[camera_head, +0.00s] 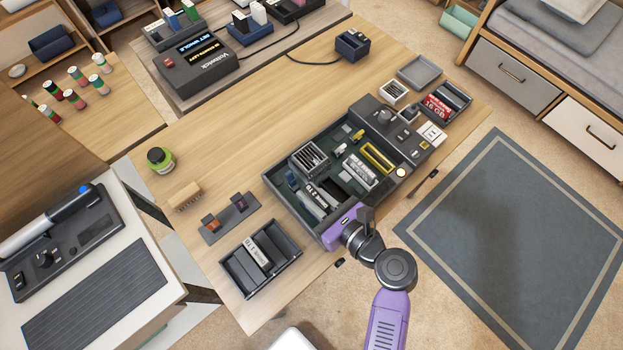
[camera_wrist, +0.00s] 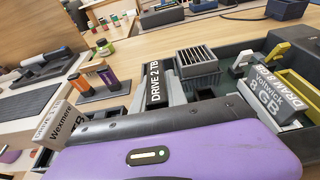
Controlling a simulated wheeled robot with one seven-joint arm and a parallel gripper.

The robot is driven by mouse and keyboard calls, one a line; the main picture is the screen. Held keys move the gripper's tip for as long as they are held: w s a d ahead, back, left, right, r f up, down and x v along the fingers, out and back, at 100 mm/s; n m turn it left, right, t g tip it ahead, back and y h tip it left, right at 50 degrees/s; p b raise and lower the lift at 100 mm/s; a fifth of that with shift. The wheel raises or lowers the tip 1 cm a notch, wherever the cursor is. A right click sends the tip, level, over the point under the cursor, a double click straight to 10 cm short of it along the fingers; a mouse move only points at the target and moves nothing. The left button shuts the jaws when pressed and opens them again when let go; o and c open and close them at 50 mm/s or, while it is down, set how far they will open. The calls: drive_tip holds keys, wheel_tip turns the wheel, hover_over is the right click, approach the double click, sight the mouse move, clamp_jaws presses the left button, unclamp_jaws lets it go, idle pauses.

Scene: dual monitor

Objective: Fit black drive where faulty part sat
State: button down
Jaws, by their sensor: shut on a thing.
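The black drive (camera_wrist: 153,86), labelled "DRIVE 2 TB", stands among the parts in the open dark case in the wrist view; its label also shows in the head view (camera_head: 321,192). My purple gripper (camera_head: 314,202) reaches over the case's near wall, its grey fingers shut on the drive. The open case (camera_head: 282,193) lies on the wooden desk. Whether the drive is fully seated in its slot is hidden. A pale drive (camera_head: 262,252), labelled "DRIVE 1 TB", sits in the slotted dark tray (camera_head: 285,272) left of the case; it also shows in the wrist view (camera_wrist: 58,122).
A rack with a red module (camera_head: 438,106) stands at right. Bare desk (camera_head: 235,150) lies left of the case.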

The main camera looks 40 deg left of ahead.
drive_tip(key=shift+f+b, duration=0.4)
drive_tip(key=shift+f, duration=0.35)
drive_tip(key=c, duration=1.3)
unclamp_jaws()
drive_tip(key=shift+o, duration=0.2)
drive_tip(key=v, duration=0.7)
drive_tip(key=shift+d+r, duration=0.1)
drive_tip(key=shift+d, duration=0.3)
